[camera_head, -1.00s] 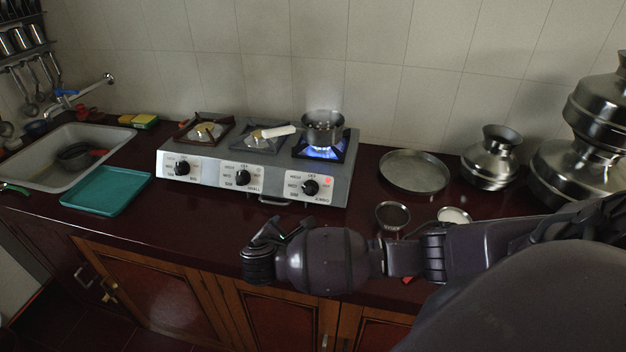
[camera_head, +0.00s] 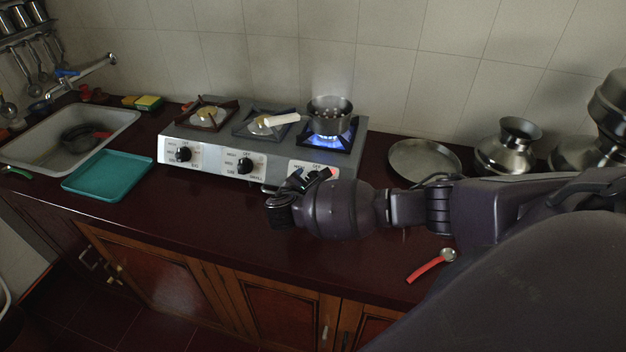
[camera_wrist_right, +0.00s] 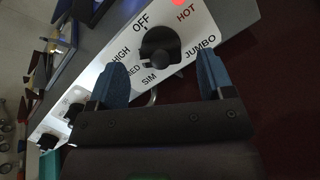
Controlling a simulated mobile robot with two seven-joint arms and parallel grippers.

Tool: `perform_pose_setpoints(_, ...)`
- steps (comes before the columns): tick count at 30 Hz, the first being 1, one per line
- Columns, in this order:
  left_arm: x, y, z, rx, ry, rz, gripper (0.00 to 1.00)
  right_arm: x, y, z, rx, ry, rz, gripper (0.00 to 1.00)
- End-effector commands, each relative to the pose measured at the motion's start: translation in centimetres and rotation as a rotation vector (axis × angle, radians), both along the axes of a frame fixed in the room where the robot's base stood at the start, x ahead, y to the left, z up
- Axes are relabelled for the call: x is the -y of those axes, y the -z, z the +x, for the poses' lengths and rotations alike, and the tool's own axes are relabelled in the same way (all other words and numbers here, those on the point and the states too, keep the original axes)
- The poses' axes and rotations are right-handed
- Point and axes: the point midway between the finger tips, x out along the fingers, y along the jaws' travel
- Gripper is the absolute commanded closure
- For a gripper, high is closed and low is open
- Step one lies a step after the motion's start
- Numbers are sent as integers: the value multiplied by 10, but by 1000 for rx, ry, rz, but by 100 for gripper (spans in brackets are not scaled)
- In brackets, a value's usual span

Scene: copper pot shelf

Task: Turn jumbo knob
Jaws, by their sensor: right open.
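The jumbo knob (camera_wrist_right: 160,49) is a black dial on the stove's white panel, seen in the right wrist view with OFF, HIGH, MED, SIM and JUMBO labels around it. A red HOT light glows beside it. My right gripper (camera_wrist_right: 160,82) is open, its two blue-padded fingers apart, with the knob just ahead of and between their tips. I see no contact. In the head view my right gripper (camera_head: 308,184) covers most of this knob. The stove (camera_head: 215,155) has a blue flame under a small pot (camera_head: 329,115) on its right burner. My left gripper is not in view.
Two other knobs (camera_head: 183,154) sit left on the panel. A metal plate (camera_head: 425,157) and pots (camera_head: 509,148) stand right of the stove. A teal tray (camera_head: 108,176) and sink (camera_head: 120,120) are at left. A red-handled spoon (camera_head: 430,266) lies near my right arm.

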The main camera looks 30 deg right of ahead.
Motion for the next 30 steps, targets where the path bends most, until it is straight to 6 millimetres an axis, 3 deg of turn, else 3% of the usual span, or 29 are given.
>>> perform_pose_setpoints(7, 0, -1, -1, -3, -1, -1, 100, 20, 9, 14, 0, 1, -1, 26)
perform_pose_setpoints(19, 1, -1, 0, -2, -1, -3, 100, 25, 11, 17, 1, 0, 1, 26)
perform_pose_setpoints(29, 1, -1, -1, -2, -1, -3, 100, 25, 11, 17, 1, 0, 1, 75)
perform_pose_setpoints(30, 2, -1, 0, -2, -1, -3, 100, 25, 11, 17, 1, 0, 1, 75)
